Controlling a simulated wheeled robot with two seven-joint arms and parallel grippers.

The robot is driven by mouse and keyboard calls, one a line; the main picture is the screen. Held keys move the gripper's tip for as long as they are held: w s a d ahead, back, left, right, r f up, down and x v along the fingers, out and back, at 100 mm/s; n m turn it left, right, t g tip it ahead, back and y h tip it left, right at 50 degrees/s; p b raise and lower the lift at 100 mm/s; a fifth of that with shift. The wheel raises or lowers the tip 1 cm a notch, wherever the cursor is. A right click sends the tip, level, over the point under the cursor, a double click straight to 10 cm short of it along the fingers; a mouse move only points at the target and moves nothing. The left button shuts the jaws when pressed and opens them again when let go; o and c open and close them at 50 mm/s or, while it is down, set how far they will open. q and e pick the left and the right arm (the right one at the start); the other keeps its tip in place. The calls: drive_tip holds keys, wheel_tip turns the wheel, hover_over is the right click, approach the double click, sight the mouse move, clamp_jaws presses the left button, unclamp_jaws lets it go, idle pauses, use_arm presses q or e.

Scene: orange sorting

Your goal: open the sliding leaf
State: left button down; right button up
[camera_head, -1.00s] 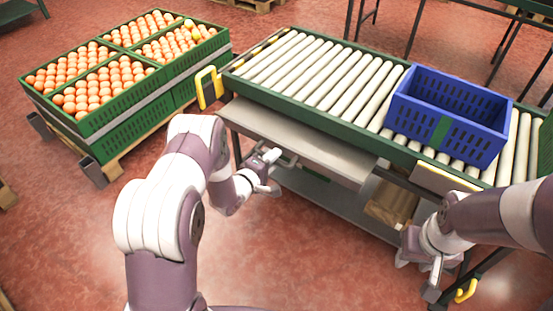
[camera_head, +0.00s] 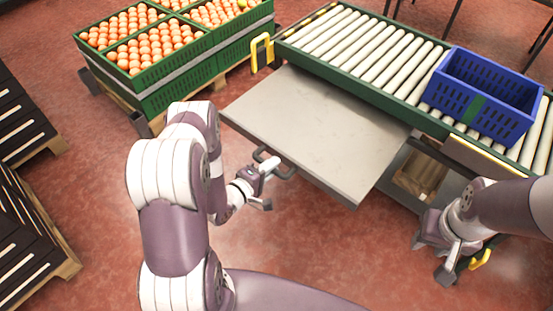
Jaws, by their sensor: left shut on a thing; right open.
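The sliding leaf (camera_head: 315,133) is a flat grey panel standing well out from under the roller conveyor (camera_head: 370,55), toward me. A dark handle (camera_head: 284,168) sits on its front edge at the left. My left gripper (camera_head: 265,168) is shut on this handle; its fingers partly hide it. My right gripper (camera_head: 445,262) is open and empty, low at the right, in front of the conveyor frame and apart from the leaf.
A blue crate (camera_head: 488,78) stands on the rollers at the right. Green crates (camera_head: 205,65) of oranges stand on a pallet at the upper left. Dark stacks on pallets (camera_head: 68,268) line the left edge. A yellow bracket (camera_head: 254,55) sits at the conveyor's left end. Floor in front is clear.

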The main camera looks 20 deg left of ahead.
use_arm(q)
drive_tip(key=shift+s, duration=0.1)
drive_tip(key=c, duration=1.1)
unclamp_jaws()
drive_tip(key=p+v, duration=0.2)
drive_tip(key=v, duration=1)
drive_tip(key=shift+s, duration=0.35)
drive_tip(key=shift+a, duration=0.1)
